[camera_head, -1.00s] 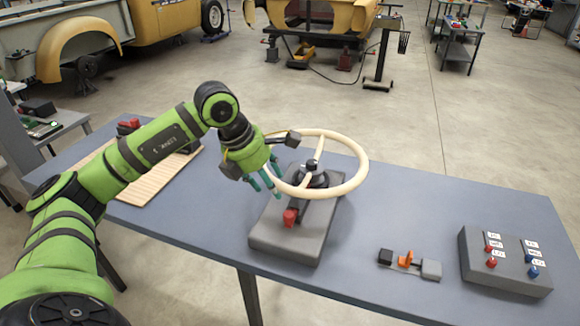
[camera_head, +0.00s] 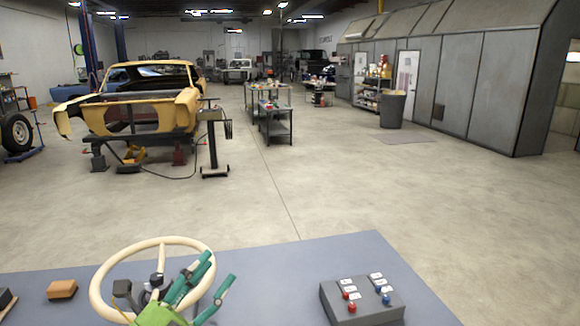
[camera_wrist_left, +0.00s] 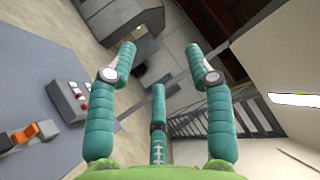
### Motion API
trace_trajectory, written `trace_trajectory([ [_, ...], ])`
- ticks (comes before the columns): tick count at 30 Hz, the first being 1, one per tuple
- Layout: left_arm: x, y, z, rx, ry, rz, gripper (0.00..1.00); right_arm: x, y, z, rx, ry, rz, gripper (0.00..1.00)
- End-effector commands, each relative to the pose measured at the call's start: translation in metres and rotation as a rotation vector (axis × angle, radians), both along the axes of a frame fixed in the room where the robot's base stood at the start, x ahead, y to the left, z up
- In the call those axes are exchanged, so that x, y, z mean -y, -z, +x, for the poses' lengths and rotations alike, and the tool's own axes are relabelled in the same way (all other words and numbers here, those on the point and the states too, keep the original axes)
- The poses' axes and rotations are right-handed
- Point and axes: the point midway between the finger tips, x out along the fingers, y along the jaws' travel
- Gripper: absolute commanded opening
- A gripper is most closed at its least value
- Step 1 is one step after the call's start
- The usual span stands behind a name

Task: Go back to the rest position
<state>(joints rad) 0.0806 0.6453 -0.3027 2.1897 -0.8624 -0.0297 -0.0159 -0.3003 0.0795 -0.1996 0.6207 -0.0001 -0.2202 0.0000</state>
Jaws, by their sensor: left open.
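My left gripper (camera_head: 203,277) is a green hand with teal fingers, low in the head view. It appears in front of the cream steering wheel (camera_head: 205,250) on the table. In the left wrist view the three teal fingers (camera_wrist_left: 157,75) are spread apart with nothing between them, so it is open and empty. The wrist camera looks past the table toward the floor and walls, tilted. Whether the hand touches the wheel I cannot tell. My right gripper is in neither view.
The blue-grey table (camera_head: 280,285) carries a grey switch box (camera_head: 362,302) at right and a brown block (camera_head: 62,289) at left. An orange switch (camera_wrist_left: 25,132) shows in the wrist view. Open concrete floor (camera_head: 330,190) lies beyond; a yellow car body (camera_head: 135,112) stands farther back.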

Motion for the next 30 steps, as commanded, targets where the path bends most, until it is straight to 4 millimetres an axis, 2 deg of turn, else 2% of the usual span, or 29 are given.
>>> trace_trajectory([
  [1,-0.017,0.015,0.003,-0.106,-0.081,-0.143,0.52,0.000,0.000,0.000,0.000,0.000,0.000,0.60],
  [2,-0.028,0.025,0.005,-0.170,-0.133,-0.219,0.52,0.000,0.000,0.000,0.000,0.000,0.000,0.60],
  [5,-0.064,0.075,0.003,-0.410,-0.309,-0.455,0.52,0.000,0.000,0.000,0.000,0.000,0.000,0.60],
  [7,-0.083,0.122,-0.010,-0.598,-0.434,-0.598,0.52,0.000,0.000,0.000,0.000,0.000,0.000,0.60],
  [9,-0.094,0.169,-0.032,-0.790,-0.550,-0.716,0.52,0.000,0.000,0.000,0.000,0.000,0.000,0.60],
  [12,-0.099,0.227,-0.072,-1.039,-0.690,-0.835,0.52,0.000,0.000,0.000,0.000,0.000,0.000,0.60],
  [15,-0.094,0.267,-0.113,-1.243,-0.792,-0.905,0.52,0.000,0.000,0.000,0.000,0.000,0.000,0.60],
  [18,-0.086,0.294,-0.150,-1.409,-0.868,-0.946,0.52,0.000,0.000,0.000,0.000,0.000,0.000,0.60],
  [21,-0.077,0.313,-0.185,-1.556,-0.928,-0.974,0.52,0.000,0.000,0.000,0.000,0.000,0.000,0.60],
  [27,-0.056,0.336,-0.248,-1.815,-1.023,-0.996,0.52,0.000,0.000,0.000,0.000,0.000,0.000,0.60],
  [30,-0.057,0.365,-0.239,-1.812,-1.030,-0.985,0.52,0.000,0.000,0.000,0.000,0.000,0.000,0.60],
])
